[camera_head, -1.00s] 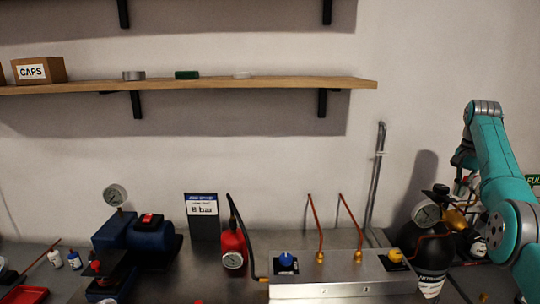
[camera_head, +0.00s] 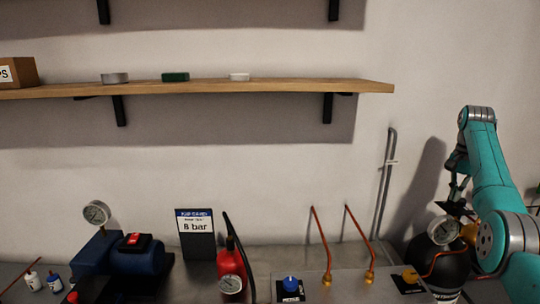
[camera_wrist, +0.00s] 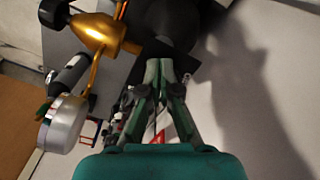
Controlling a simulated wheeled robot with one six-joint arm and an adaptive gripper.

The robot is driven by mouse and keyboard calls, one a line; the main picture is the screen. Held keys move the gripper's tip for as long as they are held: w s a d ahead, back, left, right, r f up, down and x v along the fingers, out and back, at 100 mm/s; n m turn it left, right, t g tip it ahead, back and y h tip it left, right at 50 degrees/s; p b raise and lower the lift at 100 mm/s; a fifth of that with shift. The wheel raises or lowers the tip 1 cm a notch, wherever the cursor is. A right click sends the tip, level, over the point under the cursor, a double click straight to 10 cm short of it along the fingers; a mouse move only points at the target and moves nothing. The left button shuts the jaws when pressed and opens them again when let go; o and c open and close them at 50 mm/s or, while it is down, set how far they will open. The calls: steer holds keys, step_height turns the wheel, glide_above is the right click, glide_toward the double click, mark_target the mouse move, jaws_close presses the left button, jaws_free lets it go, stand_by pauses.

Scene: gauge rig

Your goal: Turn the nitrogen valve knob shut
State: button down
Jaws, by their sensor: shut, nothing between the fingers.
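The nitrogen bottle (camera_head: 450,268) is black and stands at the lower right of the head view. It has a gold regulator (camera_head: 468,233) and a round white-faced gauge (camera_head: 443,231). A dark part, which looks like the valve knob (camera_head: 456,208), sits on top, partly hidden by my gripper (camera_head: 453,194). The fingers are shut and empty. I cannot tell whether they touch it. The gold regulator (camera_wrist: 97,30) is at upper left.
A silver gauge (camera_wrist: 64,124) hangs left of my fingers in the wrist view. A red extinguisher-like bottle (camera_head: 230,267) and an "8 bar" sign (camera_head: 195,228) stand further left.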

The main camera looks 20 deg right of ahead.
steer(key=shift+f, duration=0.85)
steer(key=shift+d, duration=0.1)
steer(key=shift+w, duration=0.2)
stand_by(0.4)
step_height(320, 180, up, 6)
steer(key=shift+a, duration=0.4)
stand_by(0.4)
